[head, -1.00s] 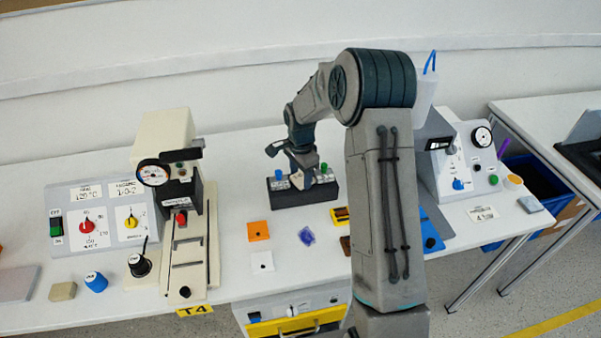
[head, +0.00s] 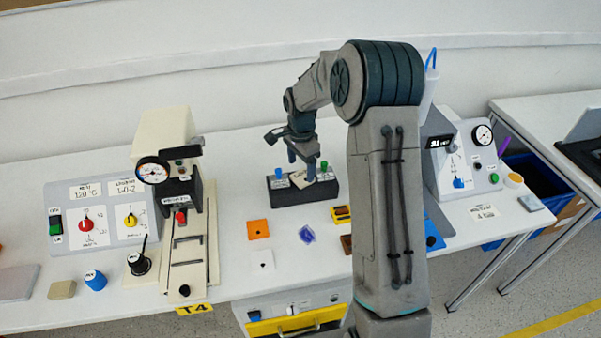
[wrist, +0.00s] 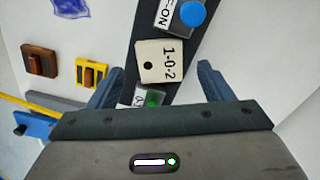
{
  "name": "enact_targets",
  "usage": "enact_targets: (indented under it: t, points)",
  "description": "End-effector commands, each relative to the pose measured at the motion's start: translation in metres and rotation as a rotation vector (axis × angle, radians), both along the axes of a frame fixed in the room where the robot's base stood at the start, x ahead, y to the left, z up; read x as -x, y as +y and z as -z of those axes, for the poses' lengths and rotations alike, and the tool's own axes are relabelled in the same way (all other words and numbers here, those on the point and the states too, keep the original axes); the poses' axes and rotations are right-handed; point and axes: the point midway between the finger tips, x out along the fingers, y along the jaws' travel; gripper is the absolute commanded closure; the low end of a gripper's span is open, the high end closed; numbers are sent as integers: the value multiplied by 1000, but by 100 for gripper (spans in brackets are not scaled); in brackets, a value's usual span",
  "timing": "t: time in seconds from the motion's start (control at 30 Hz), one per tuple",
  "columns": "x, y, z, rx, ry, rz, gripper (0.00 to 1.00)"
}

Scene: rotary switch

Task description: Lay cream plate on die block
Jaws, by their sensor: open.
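The cream plate (wrist: 157,62), marked 1-0-2 and with a small hole, lies on the top of a long dark block (wrist: 188,62), between its blue knob (wrist: 192,13) and green knob (wrist: 154,98). I take this block to be the die block. My gripper (wrist: 155,76) is open, with one finger on either side of the plate and clear space between. In the head view my gripper (head: 301,163) is just above the block.
An orange plate (head: 258,229), a white plate (head: 262,259) and a purple-blue piece (head: 307,234) lie in front of the block. A press (head: 180,200) stands at left, a sloped instrument box (head: 462,165) at right. The table between press and block is mostly clear.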

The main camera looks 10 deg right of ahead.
Motion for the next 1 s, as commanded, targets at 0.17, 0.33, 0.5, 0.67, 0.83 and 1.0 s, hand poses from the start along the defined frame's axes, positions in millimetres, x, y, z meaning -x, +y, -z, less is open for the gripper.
enact_targets:
  t: [0.17,0.33,0.5,0.67,0.83,1.0]
  points:
    - [-1,0,-41,1,-6,0,26]
    - [-1,0,-70,1,-4,0,26]
    - [1,0,-86,0,-2,-5,26]
    - [21,1,-106,9,-20,-87,26]
    - [72,1,-138,36,-62,-294,26]
    - [133,0,-161,63,-105,-519,26]
